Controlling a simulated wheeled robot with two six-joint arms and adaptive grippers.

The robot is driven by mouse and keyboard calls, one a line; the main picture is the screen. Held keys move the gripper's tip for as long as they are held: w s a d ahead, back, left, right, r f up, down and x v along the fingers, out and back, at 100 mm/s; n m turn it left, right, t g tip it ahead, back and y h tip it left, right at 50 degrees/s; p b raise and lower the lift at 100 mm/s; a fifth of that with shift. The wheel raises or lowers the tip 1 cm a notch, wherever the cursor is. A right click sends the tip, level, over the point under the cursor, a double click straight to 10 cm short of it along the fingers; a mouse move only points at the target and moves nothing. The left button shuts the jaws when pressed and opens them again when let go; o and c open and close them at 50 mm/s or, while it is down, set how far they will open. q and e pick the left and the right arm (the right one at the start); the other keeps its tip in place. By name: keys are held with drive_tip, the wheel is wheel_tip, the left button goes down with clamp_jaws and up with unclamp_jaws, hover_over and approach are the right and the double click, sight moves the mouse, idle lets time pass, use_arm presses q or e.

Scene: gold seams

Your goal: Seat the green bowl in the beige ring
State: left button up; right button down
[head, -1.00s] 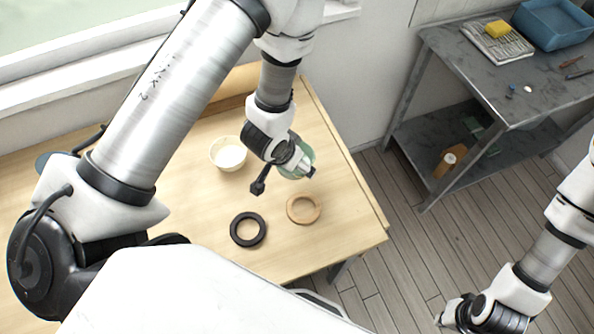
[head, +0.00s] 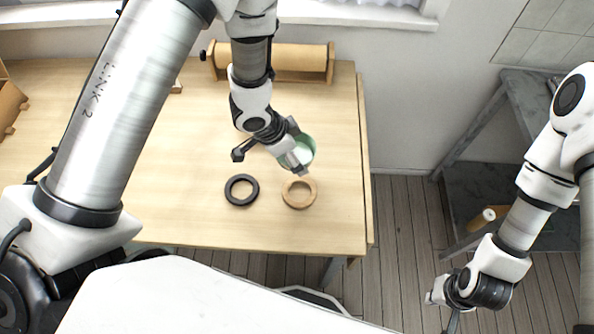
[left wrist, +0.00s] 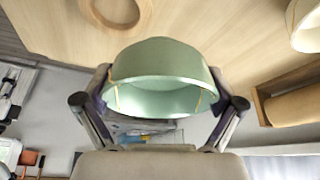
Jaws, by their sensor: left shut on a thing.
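The green bowl (head: 304,148) is held at the tips of my left gripper (head: 296,166), above the table's right part. In the left wrist view the green bowl (left wrist: 160,80) shows gold seams and sits between the two fingers of my left gripper (left wrist: 160,112). The beige ring (head: 299,192) lies flat on the table, just nearer than the bowl in the head view, and is empty. It also shows in the left wrist view (left wrist: 143,22), partly cut off. My right gripper (head: 452,312) hangs low at the right, off the table; its fingers are too small to judge.
A black ring (head: 241,190) lies left of the beige ring on the wooden table (head: 190,205). A grey metal workbench (head: 520,95) stands at the right. A cream bowl (left wrist: 306,30) shows in the left wrist view.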

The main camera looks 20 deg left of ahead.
use_arm(q)
drive_tip(key=s+d+m, duration=0.1)
drive_tip(key=s+m+g, duration=0.1)
drive_tip(key=s+m, duration=0.1)
drive_tip(key=s+d+f+m, duration=0.1)
drive_tip(key=m, duration=0.1)
drive_tip(key=shift+s+d+g+h, duration=0.35)
drive_tip(key=shift+g+h, duration=0.05)
drive_tip(key=shift+s+d+f, duration=0.1)
drive_tip(key=shift+d+f, duration=0.05)
wheel_tip(320, 180, down, 3)
drive_tip(key=b, duration=0.4)
drive_tip(key=shift+f, duration=0.2)
drive_tip(key=shift+r, duration=0.1)
drive_tip(key=shift+r+p, duration=0.1)
drive_tip(key=shift+p, duration=0.3)
drive_tip(key=shift+f+b, duration=0.95)
drive_tip(key=shift+f, duration=0.3)
